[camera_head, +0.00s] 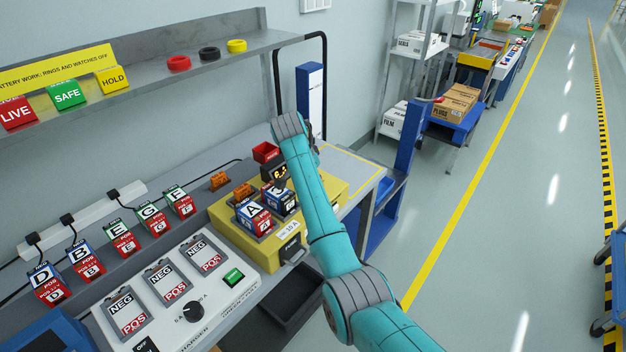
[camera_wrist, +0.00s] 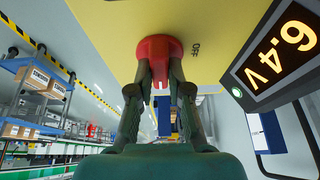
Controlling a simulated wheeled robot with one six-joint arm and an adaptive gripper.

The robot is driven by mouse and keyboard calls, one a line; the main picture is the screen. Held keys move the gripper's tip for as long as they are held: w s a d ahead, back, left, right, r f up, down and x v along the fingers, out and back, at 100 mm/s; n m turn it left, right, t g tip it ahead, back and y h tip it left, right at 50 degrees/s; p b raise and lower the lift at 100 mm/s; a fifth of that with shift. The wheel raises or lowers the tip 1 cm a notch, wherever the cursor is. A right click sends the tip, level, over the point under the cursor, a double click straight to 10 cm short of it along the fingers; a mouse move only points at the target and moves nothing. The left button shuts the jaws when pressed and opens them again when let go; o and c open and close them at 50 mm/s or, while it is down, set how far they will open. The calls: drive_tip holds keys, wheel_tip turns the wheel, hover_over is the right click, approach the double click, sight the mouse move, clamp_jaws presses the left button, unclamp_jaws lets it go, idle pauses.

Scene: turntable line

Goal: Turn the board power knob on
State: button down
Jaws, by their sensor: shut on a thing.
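In the wrist view, the red power knob (camera_wrist: 159,52) sits on the yellow board (camera_wrist: 100,18). The word OFF is printed beside it, to its right. A small pale mark shows on the knob's lower edge. My gripper (camera_wrist: 160,80) is shut on the knob, one finger on each side. A tilted display (camera_wrist: 285,45) on the board reads 6.4 V, with a small lit green dot at its corner. In the head view, the yellow board (camera_head: 222,222) lies on the bench, and my arm hides the knob.
Battery blocks A (camera_head: 253,213) and C (camera_head: 279,197) stand on the board. A white charger panel (camera_head: 222,292) with a black dial is at lower left. A shelf (camera_head: 140,92) with rings and coloured signs runs above.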

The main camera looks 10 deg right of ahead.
idle(0.3)
drive_tip(key=c, duration=1.1)
unclamp_jaws()
drive_tip(key=shift+r, duration=0.1)
drive_tip(key=v, duration=1.1)
drive_tip(key=shift+a+r, duration=0.15)
drive_tip(key=shift+r, duration=0.2)
drive_tip(key=shift+s, duration=0.1)
